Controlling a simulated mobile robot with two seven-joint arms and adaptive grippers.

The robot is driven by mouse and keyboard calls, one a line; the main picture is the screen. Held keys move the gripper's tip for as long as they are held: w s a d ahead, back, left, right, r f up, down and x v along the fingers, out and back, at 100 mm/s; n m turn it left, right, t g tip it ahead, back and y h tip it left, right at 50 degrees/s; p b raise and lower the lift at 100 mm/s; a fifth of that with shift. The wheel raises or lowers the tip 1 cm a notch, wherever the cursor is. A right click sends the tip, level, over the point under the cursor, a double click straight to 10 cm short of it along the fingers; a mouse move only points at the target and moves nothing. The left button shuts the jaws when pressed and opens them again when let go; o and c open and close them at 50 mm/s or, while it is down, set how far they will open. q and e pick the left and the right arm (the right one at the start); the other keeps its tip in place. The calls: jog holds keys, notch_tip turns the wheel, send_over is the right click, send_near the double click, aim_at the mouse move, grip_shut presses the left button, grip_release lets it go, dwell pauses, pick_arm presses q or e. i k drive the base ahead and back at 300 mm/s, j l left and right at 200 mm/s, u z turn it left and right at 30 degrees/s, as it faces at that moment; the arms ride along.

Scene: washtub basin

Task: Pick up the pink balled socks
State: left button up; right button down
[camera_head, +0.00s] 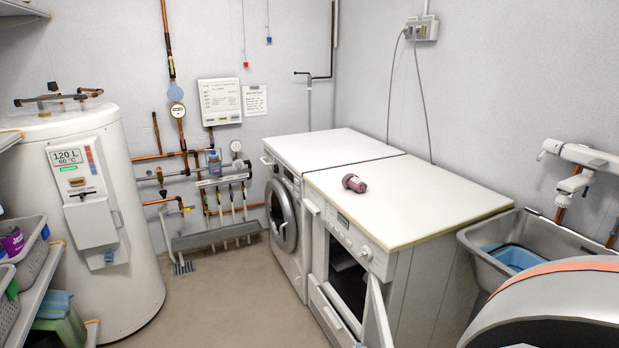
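The pink balled socks (354,183) appear as a small dusky-pink rolled bundle lying on the white top of the nearer machine (420,200).
The nearer machine's front door (376,318) hangs open. A washing machine (283,214) stands beyond it. A boiler (85,220) and shelved baskets (30,260) stand left. Middle floor is clear.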

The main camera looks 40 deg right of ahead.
aim_at(356, 184)
jog(key=i+z, duration=0.2)
jog(key=i, duration=0.5)
jog(key=i+j+z, duration=0.2)
jog(key=i, duration=0.55)
jog(key=i+z, duration=0.4)
jog(key=i, duration=0.15)
jog(key=i+j+z, duration=0.2)
jog(key=i+z, duration=0.25)
jog(key=i+j+z, duration=0.1)
jog(key=z, duration=0.35)
jog(key=i+j+z, duration=0.15)
jog(key=z, duration=0.25)
jog(key=i+j+z, duration=0.15)
jog(key=z, duration=0.3)
